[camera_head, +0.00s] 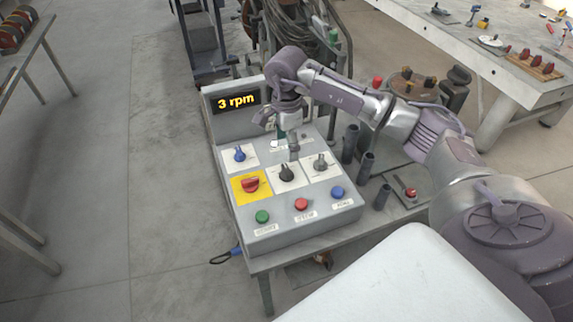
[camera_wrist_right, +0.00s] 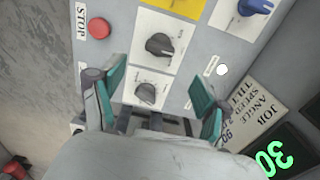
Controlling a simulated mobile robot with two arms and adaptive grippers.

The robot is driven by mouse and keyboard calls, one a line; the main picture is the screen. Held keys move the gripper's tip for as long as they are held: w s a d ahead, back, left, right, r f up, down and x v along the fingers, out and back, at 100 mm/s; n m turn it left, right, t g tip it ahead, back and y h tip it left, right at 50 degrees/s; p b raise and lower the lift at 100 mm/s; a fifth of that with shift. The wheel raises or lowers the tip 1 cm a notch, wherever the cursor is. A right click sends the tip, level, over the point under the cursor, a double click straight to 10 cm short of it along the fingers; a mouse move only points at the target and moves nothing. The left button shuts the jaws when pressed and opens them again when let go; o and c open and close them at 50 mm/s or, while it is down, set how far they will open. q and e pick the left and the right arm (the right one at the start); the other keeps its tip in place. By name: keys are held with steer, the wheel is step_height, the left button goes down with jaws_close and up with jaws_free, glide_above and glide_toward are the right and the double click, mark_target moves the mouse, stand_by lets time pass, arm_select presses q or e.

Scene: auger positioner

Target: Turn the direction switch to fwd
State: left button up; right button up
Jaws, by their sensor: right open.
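The grey control panel (camera_head: 297,222) stands on a table in the head view. It has a black rotary knob (camera_head: 287,173) in the middle and another dark knob (camera_head: 320,162) to its right. Both also show in the wrist view, the middle knob (camera_wrist_right: 160,45) and the right-hand knob (camera_wrist_right: 147,93). Their labels are too small to read, so I cannot tell which is the direction switch. My right gripper (camera_wrist_right: 160,92) is open and empty above the panel, its teal fingers on either side of the right-hand knob in the wrist view. Contact is not visible. My left gripper is out of view.
A red knob (camera_head: 250,184) on a yellow plate and a blue knob (camera_head: 239,154) are at the left. Green (camera_head: 262,217), red (camera_head: 301,204) and blue (camera_head: 337,193) buttons line the front. The display (camera_head: 236,101) reads 3 rpm. Dark cylinders (camera_head: 350,143) stand to the right.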

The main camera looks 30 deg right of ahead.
mark_target(287, 169)
step_height(287, 169, down, 9)
steer(key=shift+f+p, duration=0.15)
steer(key=shift+p, duration=0.85)
steer(key=c, duration=1.2)
steer(key=shift+o, duration=0.2)
steer(key=shift+m, duration=0.3)
steer(key=m+b, duration=0.2)
steer(key=m, duration=0.1)
steer(key=shift+m, duration=0.3)
steer(key=shift+m+b, duration=1.05)
steer(key=shift+m, duration=1.25)
steer(key=o, duration=1.2)
steer(key=shift+c, duration=0.2)
